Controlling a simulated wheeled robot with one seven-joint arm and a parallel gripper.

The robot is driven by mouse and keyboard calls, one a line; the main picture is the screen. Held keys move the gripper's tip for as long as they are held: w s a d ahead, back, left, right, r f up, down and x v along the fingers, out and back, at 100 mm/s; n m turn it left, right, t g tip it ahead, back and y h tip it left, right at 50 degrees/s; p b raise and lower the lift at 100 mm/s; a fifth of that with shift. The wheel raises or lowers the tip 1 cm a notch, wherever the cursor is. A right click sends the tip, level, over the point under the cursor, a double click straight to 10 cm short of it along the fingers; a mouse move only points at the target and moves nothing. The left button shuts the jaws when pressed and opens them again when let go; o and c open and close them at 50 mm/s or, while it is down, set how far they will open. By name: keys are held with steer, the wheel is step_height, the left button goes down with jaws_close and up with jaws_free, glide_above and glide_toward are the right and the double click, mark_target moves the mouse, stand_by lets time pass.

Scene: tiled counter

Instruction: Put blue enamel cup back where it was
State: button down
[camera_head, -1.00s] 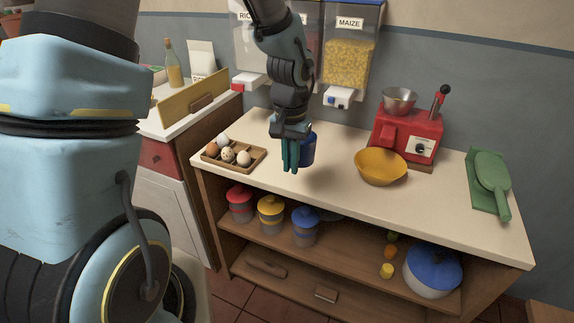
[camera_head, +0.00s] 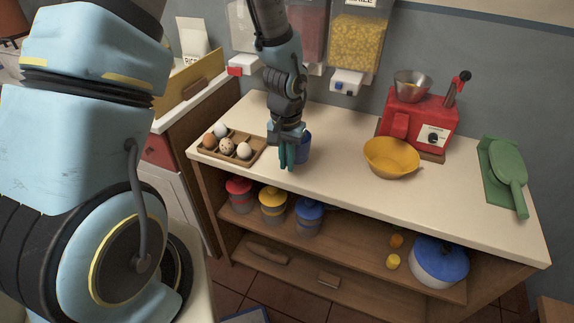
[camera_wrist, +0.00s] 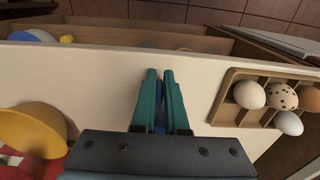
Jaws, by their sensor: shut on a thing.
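The blue enamel cup (camera_head: 304,148) is at my gripper (camera_head: 287,158), over the counter between the egg tray and the yellow bowl. My gripper is shut on the cup, with its teal fingers pointing down. In the wrist view, a narrow strip of the blue cup (camera_wrist: 159,117) shows between the fingertips (camera_wrist: 160,78); the rest is hidden by the fingers and the gripper body. The cup looks upright and low at the counter top; I cannot tell if its base touches.
A wooden egg tray (camera_head: 246,158) stands just left of my gripper. A yellow bowl (camera_head: 391,158) and a red machine (camera_head: 421,124) are to the right, with a green scoop (camera_head: 507,177) at the far right. Dispensers (camera_head: 358,45) hang behind. The counter's front strip is clear.

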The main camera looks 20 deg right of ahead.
steer(key=shift+f, duration=1.15)
steer(key=shift+f, duration=0.2)
steer(key=c, duration=0.9)
jaws_free()
steer(key=shift+c, duration=0.2)
step_height(320, 180, up, 12)
steer(key=b, duration=0.1)
steer(key=a+r+n, duration=0.3)
steer(key=a, duration=1)
steer(key=a+r+n+t, duration=0.1)
steer(key=a+r+n, duration=0.2)
steer(key=a, duration=1)
steer(key=shift+w+n, duration=0.15)
steer(key=shift+n, duration=0.55)
